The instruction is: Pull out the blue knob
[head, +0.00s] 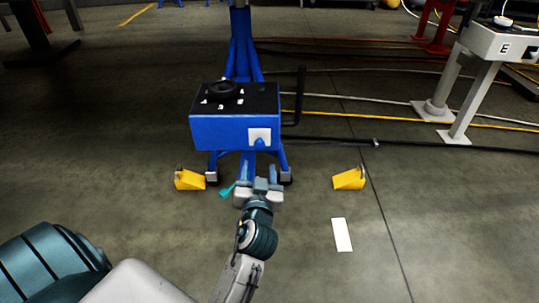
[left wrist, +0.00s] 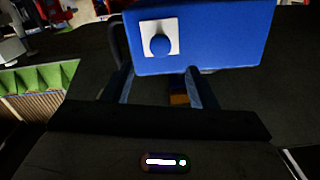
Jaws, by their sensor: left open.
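The blue knob (head: 260,142) sits on a square white plate (head: 250,134) on the front face of a blue box (head: 215,130) with a black top. In the left wrist view the round knob (left wrist: 160,45) stands out from its white plate (left wrist: 146,29), above the space between the fingers. My left gripper (head: 260,170) is open and empty, in front of and below the box. Its two fingers point toward the box, apart from the knob. My right gripper is not in view.
A dark bent handle (head: 301,95) rises at the box's right side. Yellow chocks stand on the floor at left (head: 189,181) and right (head: 347,181). A white sheet (head: 342,235) lies on the floor. A grey stand marked E (head: 480,40) is at far right.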

